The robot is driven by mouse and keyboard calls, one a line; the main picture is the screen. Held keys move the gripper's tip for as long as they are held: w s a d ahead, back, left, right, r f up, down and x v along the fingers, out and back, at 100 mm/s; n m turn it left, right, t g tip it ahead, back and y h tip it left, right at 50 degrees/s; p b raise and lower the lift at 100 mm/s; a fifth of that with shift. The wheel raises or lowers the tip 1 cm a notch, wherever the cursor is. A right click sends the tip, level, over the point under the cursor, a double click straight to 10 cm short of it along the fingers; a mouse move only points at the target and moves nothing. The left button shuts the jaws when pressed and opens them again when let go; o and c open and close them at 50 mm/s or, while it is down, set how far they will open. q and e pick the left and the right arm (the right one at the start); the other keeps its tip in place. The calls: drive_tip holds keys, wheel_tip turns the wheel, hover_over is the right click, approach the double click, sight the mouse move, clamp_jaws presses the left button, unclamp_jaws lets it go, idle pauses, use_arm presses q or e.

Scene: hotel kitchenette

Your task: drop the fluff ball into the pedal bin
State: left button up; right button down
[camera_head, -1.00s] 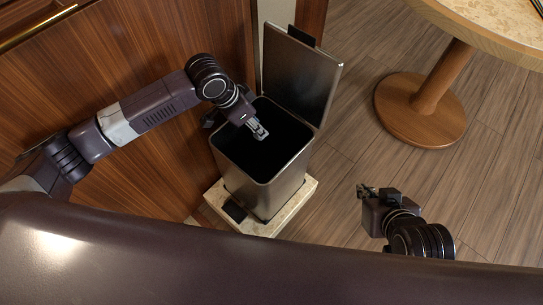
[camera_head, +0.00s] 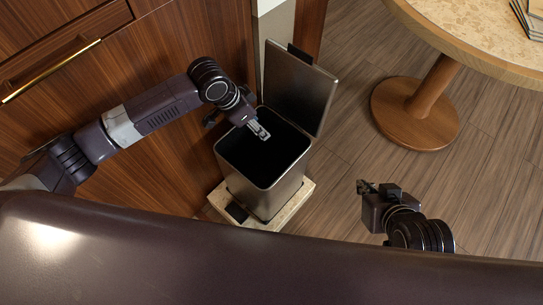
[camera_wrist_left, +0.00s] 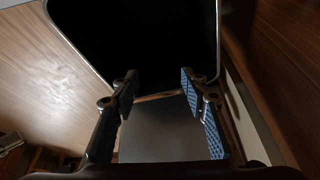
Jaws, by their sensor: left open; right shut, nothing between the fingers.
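The pedal bin (camera_head: 277,180) is a tall brushed-metal box with its lid (camera_head: 300,86) raised at the back. Its inside is dark, and no fluff ball can be made out in any view. My left gripper (camera_head: 262,133) is over the bin's opening, pointing down. In the left wrist view, my left gripper (camera_wrist_left: 155,92) has its fingers apart with nothing between them, and the bin's dark opening (camera_wrist_left: 140,40) lies beyond. My right gripper (camera_head: 364,186) is shut and empty, above the floor to the right of the bin.
The bin stands on a pale stone slab (camera_head: 287,212) with a black pedal (camera_head: 236,212) in front. Wooden cabinets (camera_head: 150,60) with a brass handle (camera_head: 52,71) are at the left. A round pedestal table (camera_head: 478,42) stands at the upper right. The wood floor between is clear.

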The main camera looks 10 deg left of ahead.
use_arm(q)
drive_tip(key=s+a+r+n+y+p, duration=0.1)
drive_tip(key=s+a+r+n+p, duration=0.1)
drive_tip(key=r+p, duration=0.3)
drive_tip(key=s+a+r+n+t+y+p, duration=0.1)
drive_tip(key=s+r+n+p, duration=0.3)
drive_tip(key=r, duration=0.7)
drive_tip(key=s+a+r+n+y+p, duration=0.1)
drive_tip(key=s+a+r+n+p, duration=0.1)
drive_tip(key=r+p, duration=0.5)
drive_tip(key=shift+s+a+r+n+t, duration=0.3)
drive_tip(key=shift+s+a+r+n, duration=0.15)
drive_tip(key=shift+s+a, duration=0.6)
drive_tip(key=shift+s+d, duration=0.1)
drive_tip(key=shift+d, duration=0.1)
